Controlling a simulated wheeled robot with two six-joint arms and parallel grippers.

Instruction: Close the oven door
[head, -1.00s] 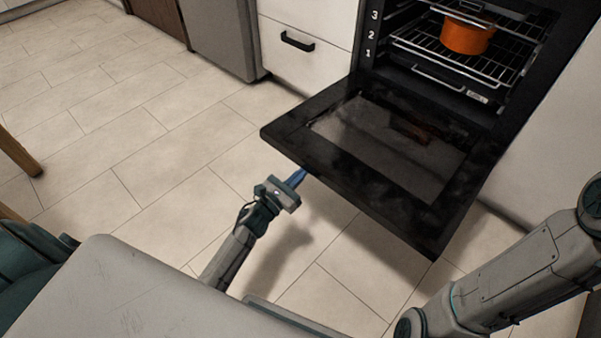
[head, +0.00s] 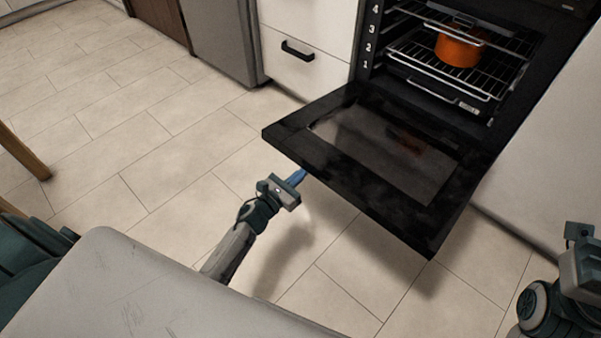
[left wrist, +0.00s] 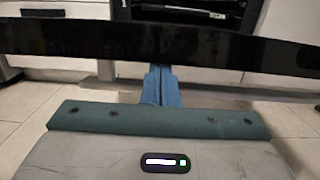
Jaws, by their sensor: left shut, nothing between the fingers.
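The oven door (head: 345,187) is a dark panel with a glass window, hanging open and sloping out from the oven (head: 375,45) at the upper right. My left gripper (head: 297,177) has its blue fingers shut and empty, at the door's outer edge near its left corner. In the left wrist view the door edge (left wrist: 80,40) runs across as a dark band, and the shut fingertips (left wrist: 160,72) overlap its lower border. I cannot tell whether they touch it. Part of my right arm shows at the lower right; its fingers are out of view.
An orange pot (head: 458,50) stands on a wire rack (head: 480,75) inside the oven. A white drawer (head: 310,58) with a black handle is left of the oven.

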